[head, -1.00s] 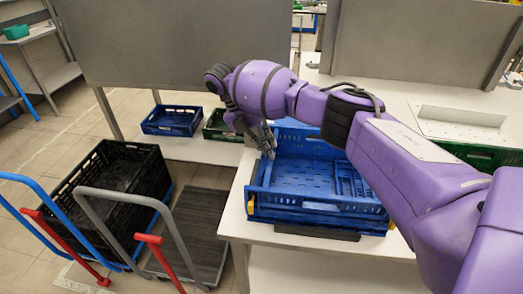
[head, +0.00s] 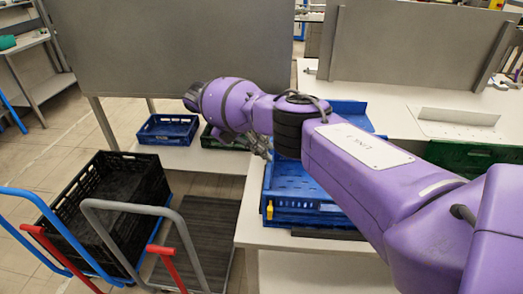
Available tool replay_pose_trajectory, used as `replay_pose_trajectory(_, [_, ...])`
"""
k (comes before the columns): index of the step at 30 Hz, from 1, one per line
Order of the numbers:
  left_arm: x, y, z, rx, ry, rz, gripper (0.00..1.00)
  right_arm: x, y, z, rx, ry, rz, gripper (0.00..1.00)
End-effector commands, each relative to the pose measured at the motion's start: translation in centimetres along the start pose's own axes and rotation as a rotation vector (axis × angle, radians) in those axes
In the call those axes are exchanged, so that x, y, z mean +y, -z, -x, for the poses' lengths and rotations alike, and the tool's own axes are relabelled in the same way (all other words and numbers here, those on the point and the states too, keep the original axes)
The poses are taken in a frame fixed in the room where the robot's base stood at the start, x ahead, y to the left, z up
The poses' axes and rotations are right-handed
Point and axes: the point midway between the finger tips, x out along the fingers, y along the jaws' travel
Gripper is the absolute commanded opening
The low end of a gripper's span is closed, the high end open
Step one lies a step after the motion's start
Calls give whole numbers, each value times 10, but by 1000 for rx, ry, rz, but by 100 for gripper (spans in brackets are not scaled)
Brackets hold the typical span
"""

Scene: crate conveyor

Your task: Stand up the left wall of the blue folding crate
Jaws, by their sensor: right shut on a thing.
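The blue folding crate (head: 300,216) sits on the white table, its right part hidden behind my right arm. My right gripper (head: 262,150) is at the crate's far left, shut on the left wall; the fingers are small and partly covered by my wrist. How far the left wall is tilted is hard to tell. My left gripper is not in view.
A green crate (head: 470,157) stands to the right. A blue crate (head: 168,129) and another green crate (head: 222,138) lie on a lower shelf behind. A black crate (head: 112,205) and carts with handles stand at the left. Grey panels (head: 180,50) rise behind.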

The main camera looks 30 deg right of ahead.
Motion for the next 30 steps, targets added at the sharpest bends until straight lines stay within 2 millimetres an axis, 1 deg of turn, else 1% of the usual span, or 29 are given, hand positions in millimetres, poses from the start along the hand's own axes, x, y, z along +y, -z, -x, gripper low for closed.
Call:
replay_pose_trajectory(1, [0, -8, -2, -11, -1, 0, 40, 26, 13, -26, 22, -3, 31, 0])
replay_pose_trajectory(15, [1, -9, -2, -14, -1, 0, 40, 27, 13, -26, 22, 3, 32, 0])
replay_pose_trajectory(16, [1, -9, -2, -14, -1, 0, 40, 27, 13, -26, 22, 3, 32, 11])
replay_pose_trajectory(19, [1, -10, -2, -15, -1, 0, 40, 26, 13, -26, 22, 4, 32, 25])
replay_pose_trajectory(21, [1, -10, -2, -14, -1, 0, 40, 26, 13, -25, 22, 3, 32, 36])
replay_pose_trajectory(22, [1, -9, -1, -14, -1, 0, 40, 26, 13, -24, 22, 2, 33, 38])
replay_pose_trajectory(25, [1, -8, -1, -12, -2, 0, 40, 25, 12, -23, 21, 0, 33, 40])
replay_pose_trajectory(30, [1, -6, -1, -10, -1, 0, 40, 24, 12, -21, 20, -2, 33, 36])
